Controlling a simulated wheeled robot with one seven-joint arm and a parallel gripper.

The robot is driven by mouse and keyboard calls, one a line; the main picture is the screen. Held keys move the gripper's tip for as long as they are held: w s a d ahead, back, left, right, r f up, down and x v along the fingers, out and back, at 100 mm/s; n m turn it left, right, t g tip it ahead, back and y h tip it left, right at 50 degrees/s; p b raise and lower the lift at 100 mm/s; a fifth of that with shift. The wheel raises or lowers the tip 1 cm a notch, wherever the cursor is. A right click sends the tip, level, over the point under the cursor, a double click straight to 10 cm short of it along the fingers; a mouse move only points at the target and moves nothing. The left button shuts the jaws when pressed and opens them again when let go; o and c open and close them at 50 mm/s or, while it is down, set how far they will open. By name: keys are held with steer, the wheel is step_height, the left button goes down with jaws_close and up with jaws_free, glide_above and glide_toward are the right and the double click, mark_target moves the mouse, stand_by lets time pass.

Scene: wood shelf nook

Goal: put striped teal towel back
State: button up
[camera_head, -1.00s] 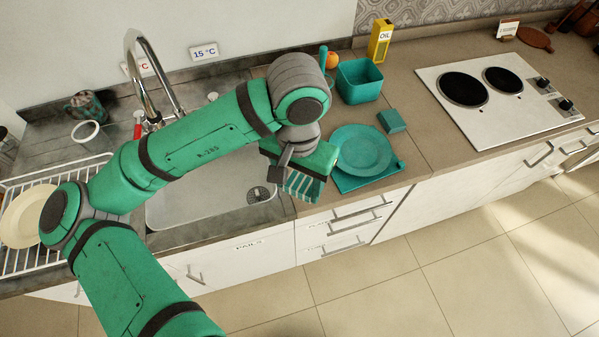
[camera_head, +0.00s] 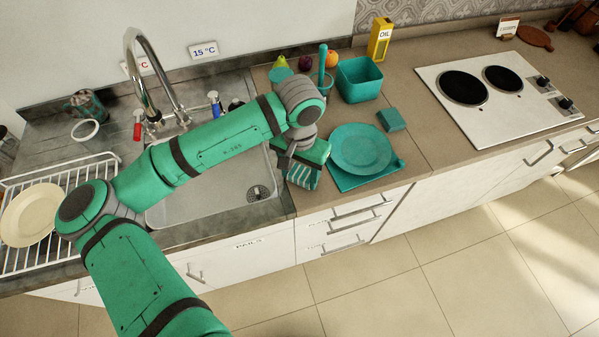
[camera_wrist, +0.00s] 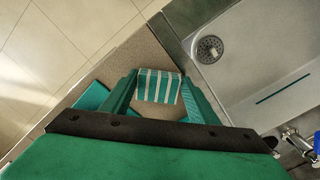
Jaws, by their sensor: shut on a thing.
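The striped teal towel (camera_head: 303,177) has pale stripes and hangs below my gripper (camera_head: 300,162), at the counter strip between the sink and the teal plate. My gripper is shut on it. In the wrist view the towel (camera_wrist: 158,86) sits between the two green fingers (camera_wrist: 158,92). My gripper hides the towel's upper part in the head view. I cannot tell whether its lower end touches the counter.
A teal plate (camera_head: 362,148) rests on a flat teal cloth (camera_head: 370,182) just right of my gripper. A teal bin (camera_head: 360,80) and teal block (camera_head: 391,120) stand behind. The sink (camera_head: 205,195) is left, with a tall faucet (camera_head: 140,75). The cooktop (camera_head: 500,92) is far right.

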mark_target(300, 176)
steer(key=shift+f, duration=0.15)
steer(key=o, duration=0.9)
steer(key=shift+o, duration=0.2)
step_height(300, 176, up, 12)
stand_by(0.3)
steer(key=shift+d, duration=0.1)
